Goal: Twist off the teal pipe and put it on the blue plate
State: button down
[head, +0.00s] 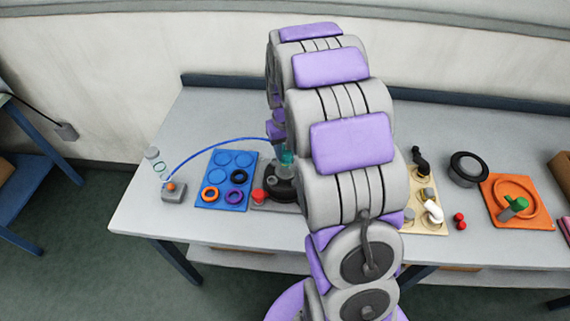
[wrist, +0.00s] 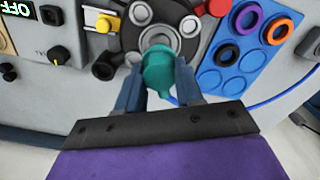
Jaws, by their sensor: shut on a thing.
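The teal pipe (wrist: 160,75) stands at the middle of a dark round base in the wrist view, between the two fingers of my gripper (wrist: 158,88). My gripper is shut on it. In the head view the teal pipe (head: 287,158) shows only in part beside my arm, which hides much of the base. The blue plate (head: 212,165) lies left of the base and carries orange and dark rings. The blue plate (wrist: 228,62) is to the right of the base in the wrist view. I cannot tell whether the pipe is still seated in the base.
A blue hose (head: 215,143) arches over the blue plate from a small grey block (head: 174,191). A red knob (head: 258,196) is near the base. An orange plate with a green-handled part (head: 514,207) lies at the right. A beige board (head: 424,203) stands right of my arm.

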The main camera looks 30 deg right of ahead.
jog(key=shift+r+p, duration=0.5)
jog(key=shift+r, duration=0.8)
jog(key=shift+f, duration=0.1)
